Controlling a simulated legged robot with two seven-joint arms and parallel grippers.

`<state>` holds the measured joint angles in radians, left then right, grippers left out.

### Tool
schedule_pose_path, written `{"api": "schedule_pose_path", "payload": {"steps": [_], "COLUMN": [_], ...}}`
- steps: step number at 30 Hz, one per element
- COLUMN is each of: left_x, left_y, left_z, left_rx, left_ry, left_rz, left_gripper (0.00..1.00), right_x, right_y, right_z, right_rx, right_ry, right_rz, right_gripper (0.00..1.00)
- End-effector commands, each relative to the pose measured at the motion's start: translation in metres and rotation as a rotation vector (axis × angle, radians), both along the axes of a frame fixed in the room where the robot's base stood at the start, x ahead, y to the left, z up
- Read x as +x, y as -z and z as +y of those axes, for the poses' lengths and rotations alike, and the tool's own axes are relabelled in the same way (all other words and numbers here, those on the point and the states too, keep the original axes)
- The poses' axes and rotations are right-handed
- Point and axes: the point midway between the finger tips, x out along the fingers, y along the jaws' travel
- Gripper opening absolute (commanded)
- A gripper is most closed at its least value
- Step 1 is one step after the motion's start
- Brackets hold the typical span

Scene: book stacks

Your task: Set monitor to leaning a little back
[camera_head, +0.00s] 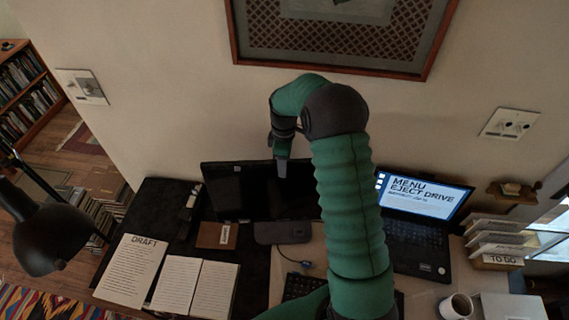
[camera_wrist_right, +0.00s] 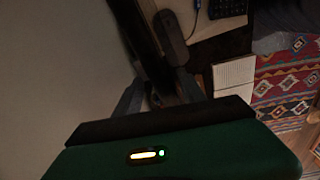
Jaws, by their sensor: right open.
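The black monitor (camera_head: 228,192) stands on the dark desk near the wall, its screen dark and facing the head camera. It looks close to upright; its exact tilt is hard to tell. Its foot (camera_head: 283,233) rests on the desk in front. My green right arm crosses in front and hides the monitor's right part. My right gripper (camera_head: 281,167) points down at the monitor's top edge. In the right wrist view the open fingers (camera_wrist_right: 160,92) stand either side of the monitor's thin edge (camera_wrist_right: 143,40); contact cannot be told. My left gripper is not in view.
A laptop (camera_head: 418,215) stands right of my arm, with paper trays (camera_head: 497,240) and a mug (camera_head: 456,307) beyond. Papers (camera_head: 133,270) lie at the left. A black lamp (camera_head: 40,238) is at far left. A framed picture (camera_head: 330,68) hangs above.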

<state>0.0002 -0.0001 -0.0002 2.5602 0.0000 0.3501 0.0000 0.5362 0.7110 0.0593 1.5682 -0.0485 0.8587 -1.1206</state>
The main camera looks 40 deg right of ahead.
Motion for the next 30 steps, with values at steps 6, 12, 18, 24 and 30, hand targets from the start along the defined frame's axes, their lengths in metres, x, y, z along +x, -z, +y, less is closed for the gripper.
{"api": "schedule_pose_path", "payload": {"steps": [6, 12, 18, 24, 30], "left_x": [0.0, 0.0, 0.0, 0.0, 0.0], "left_y": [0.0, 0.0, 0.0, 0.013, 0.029], "left_z": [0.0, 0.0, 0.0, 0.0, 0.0], "left_rx": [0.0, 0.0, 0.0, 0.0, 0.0], "left_ry": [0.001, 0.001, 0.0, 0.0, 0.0], "left_rz": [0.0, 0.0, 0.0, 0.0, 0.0], "left_gripper": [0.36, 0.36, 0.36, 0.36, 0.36], "right_x": [-0.002, -0.003, -0.002, -0.002, -0.003], "right_y": [0.0, -0.001, -0.001, -0.026, -0.085], "right_z": [0.0, 0.0, 0.001, -0.001, -0.001], "right_rx": [0.0, -0.001, 0.0, -0.003, -0.003], "right_ry": [-0.001, -0.002, -0.002, -0.002, -0.002], "right_rz": [0.003, 0.003, 0.004, -0.001, -0.004], "right_gripper": [0.58, 0.58, 0.58, 0.58, 0.58]}}
